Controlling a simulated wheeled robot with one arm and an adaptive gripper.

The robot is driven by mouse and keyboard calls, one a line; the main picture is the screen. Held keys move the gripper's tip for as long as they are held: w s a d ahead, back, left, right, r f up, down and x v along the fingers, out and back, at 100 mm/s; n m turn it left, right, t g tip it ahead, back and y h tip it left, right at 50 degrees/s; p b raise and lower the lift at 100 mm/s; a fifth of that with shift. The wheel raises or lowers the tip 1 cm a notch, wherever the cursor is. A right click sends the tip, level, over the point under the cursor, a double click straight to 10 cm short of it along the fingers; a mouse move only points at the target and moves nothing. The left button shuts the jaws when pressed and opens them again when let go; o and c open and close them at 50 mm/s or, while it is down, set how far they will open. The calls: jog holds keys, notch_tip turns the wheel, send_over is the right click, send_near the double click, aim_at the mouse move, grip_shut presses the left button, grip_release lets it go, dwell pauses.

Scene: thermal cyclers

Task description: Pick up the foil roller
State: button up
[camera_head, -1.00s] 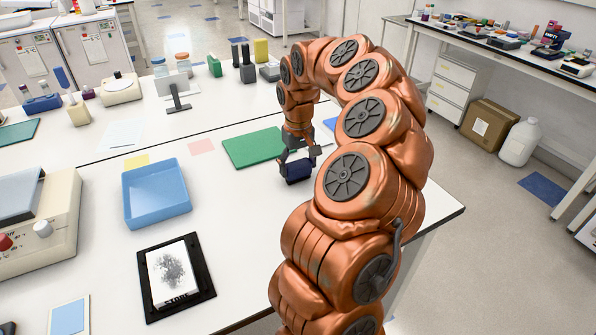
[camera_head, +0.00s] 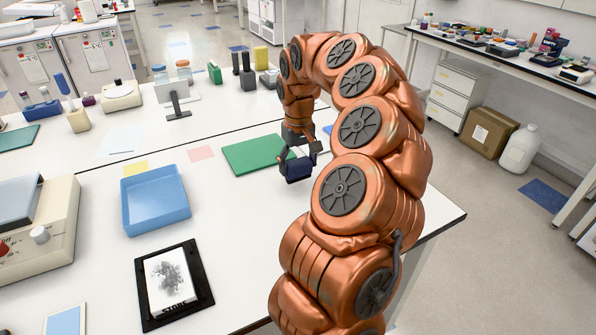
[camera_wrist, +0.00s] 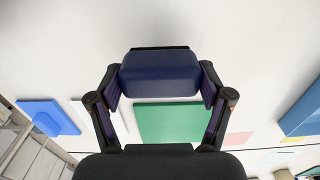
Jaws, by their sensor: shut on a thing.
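The foil roller looks like a dark navy block with rounded edges (camera_wrist: 160,74). In the wrist view it sits between the two fingertips of my gripper (camera_wrist: 160,84), which press on its left and right ends. In the head view the roller (camera_head: 297,170) hangs beneath my gripper (camera_head: 298,160), in front of the green mat. It appears a little above the white bench, though the exact gap is hard to judge. Its far side and underside are hidden.
A green mat (camera_head: 250,155) lies just behind the roller. A blue tray (camera_head: 157,222) and a black-framed plate (camera_head: 142,290) are to the left. The bench around the roller is mostly clear.

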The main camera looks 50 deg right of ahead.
jog(key=shift+r, duration=0.3)
jog(key=shift+s+a+r, duration=0.1)
jog(key=shift+a+r, duration=0.1)
jog(key=shift+a, duration=0.35)
jog(key=s+a+r+b, duration=0.1)
jog(key=s+a+b, duration=0.2)
jog(key=a, duration=1.1)
jog(key=shift+s+a+r+b, duration=0.2)
jog(key=shift+a+b, duration=0.15)
jog(key=shift+b, duration=0.2)
